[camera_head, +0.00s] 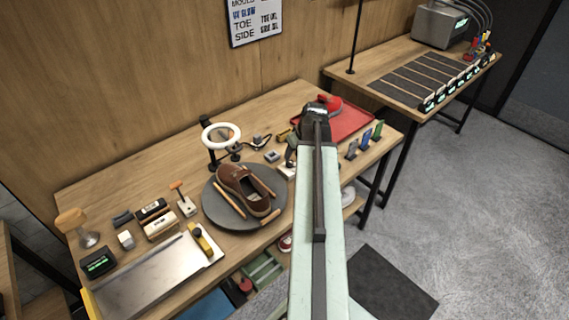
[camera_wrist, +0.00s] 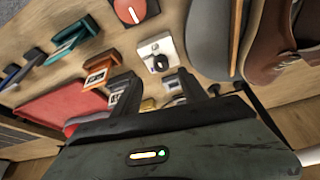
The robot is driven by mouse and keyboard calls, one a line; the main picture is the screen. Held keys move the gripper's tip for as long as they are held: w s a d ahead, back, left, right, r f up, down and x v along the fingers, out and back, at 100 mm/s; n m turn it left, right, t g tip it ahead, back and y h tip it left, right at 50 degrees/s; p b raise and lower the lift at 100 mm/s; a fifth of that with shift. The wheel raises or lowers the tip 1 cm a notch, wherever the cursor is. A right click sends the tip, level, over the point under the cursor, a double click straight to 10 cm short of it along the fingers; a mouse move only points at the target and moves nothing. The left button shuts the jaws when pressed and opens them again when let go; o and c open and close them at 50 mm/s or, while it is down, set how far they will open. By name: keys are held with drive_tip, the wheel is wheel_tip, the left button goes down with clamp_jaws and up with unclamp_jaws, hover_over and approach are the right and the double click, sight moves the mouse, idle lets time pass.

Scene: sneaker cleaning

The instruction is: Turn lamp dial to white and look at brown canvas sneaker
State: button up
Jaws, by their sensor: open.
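The brown sneaker (camera_head: 244,190) rests on a round grey turntable (camera_head: 215,211). Part of the sneaker (camera_wrist: 285,50) shows at the right of the wrist view. A ring lamp (camera_head: 221,133) with a white ring stands behind it. My gripper (camera_wrist: 160,86) is open and empty. A black knob on a white plate (camera_wrist: 158,60) lies just beyond and between its fingers, apparently untouched. A red dial (camera_wrist: 130,10) with a white pointer sits on a dark plate farther off. I cannot tell which dial belongs to the lamp, or read a setting.
A red tray (camera_head: 350,123) lies on the bench right of my arm. Coloured upright pieces (camera_head: 365,138) stand near the bench's right edge. Wooden sticks lie on the turntable beside the sneaker. A metal plate (camera_head: 150,285), brushes and small blocks occupy the left end.

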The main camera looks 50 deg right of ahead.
sight(290, 162)
drive_tip(key=b+x, duration=0.7)
drive_tip(key=x, duration=0.1)
drive_tip(key=shift+a, duration=0.1)
drive_tip(key=shift+r, duration=0.2)
clamp_jaws()
